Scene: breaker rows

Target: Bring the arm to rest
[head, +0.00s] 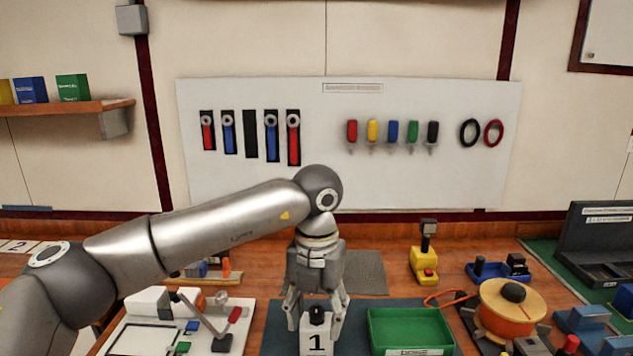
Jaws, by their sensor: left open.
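My left arm (225,232) comes in from the left and bends down at the wrist over the middle of the bench. My left gripper (314,318) points straight down, with its two fingers apart. A white block marked 1 (317,339) with a black knob on top shows between the fingertips. I cannot tell whether the fingers touch it or are just behind or beside it. The gripper hides part of the dark mat (275,335). My right gripper is not in the picture.
A green tray (410,312) stands just right of the gripper. Further right are a yellow device (425,265) and an orange reel (508,312). A white board with a lever (210,320) lies left, below my arm. A tool panel (400,180) hangs behind.

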